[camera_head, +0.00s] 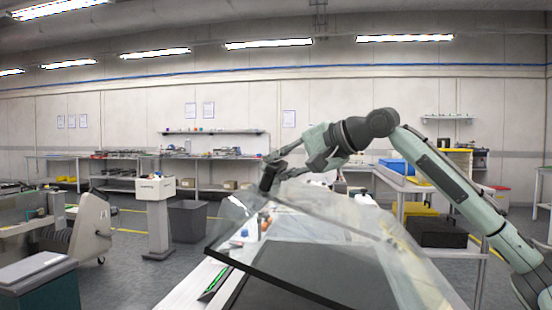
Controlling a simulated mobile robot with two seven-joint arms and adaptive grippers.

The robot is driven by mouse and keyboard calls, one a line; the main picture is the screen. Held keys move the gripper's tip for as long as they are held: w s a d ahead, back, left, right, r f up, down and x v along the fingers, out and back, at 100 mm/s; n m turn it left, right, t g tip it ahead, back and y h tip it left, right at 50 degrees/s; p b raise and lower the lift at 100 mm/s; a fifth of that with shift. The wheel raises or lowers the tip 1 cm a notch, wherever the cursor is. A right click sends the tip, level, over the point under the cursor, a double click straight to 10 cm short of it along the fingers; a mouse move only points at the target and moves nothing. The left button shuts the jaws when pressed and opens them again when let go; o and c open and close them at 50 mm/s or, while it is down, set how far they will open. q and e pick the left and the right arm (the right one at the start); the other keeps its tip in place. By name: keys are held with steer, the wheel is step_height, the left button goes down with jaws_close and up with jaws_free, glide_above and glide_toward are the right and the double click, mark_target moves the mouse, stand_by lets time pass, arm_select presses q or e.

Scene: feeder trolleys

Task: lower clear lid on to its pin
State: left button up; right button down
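A large clear lid (335,225) stands tilted at the front centre, with a dark lower edge running from left of centre down to the right. My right gripper (272,172) is at the lid's upper left corner, its arm coming in from the right and arching over the lid. A small dark block (270,178) shows at its fingertips; I cannot tell whether it is a fingertip pad or part of the lid, or whether the fingers are closed on it. The pin cannot be made out. My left gripper is not in view.
A dark flat surface (310,250) shows under and through the lid. A grey pedestal (158,215) and a dark bin (188,221) stand to the left. A table with a blue bin (397,166) and a black case (436,232) are on the right.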

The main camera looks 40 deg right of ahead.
steer(key=shift+w+a+f+g+h, duration=0.1)
steer(key=shift+w+a+f+g, duration=0.1)
steer(key=shift+f, duration=0.3)
steer(key=shift+w+a+f+g+h, duration=0.1)
steer(key=shift+w+a+f+g, duration=0.1)
steer(key=shift+f, duration=0.3)
steer(key=shift+w+a+f+g+h, duration=0.1)
steer(key=shift+w+f, duration=0.1)
steer(key=shift+f, duration=0.3)
steer(key=c, duration=1.8)
jaws_free()
steer(key=o, duration=0.4)
steer(key=shift+s+d+r, duration=0.15)
steer(key=shift+s+d, duration=0.05)
steer(key=shift+d, duration=0.05)
steer(key=shift+a, duration=0.1)
steer(key=v, duration=1.2)
steer(key=shift+s, duration=0.1)
